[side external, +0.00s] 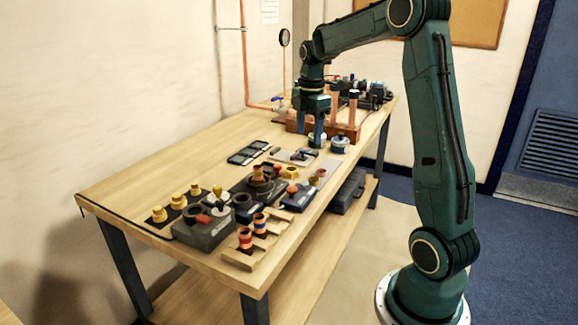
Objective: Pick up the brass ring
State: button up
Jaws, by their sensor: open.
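My gripper (311,137) points straight down over the far half of the workbench, with its two teal fingers apart. A small blue-and-white round tin (317,142) is right by its fingertips; I cannot tell whether they touch. I cannot pick out the brass ring with certainty. Brass-yellow pieces show nearer the camera: a yellow fitting (290,172) on the right side of the bench and several yellow knobbed fittings (178,201) on a dark strip at the left. My gripper is well away from these.
The wooden workbench (150,172) is bare along its left side. A second tin (340,145) stands just right of my gripper. Copper pipework on a wooden block (345,130) rises behind. A grey-green box (203,230), a wooden holder (240,258) and dark trays crowd the near end.

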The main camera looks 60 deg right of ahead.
jog(key=shift+n, duration=0.8)
jog(key=d+f, duration=0.2)
jog(key=d, duration=0.2)
jog(key=shift+d+f, duration=0.25)
jog(key=shift+f, duration=0.15)
jog(key=shift+f, duration=0.1)
jog(key=shift+f, duration=4.2)
jog(key=shift+f, duration=2.6)
jog(key=c, duration=1.1)
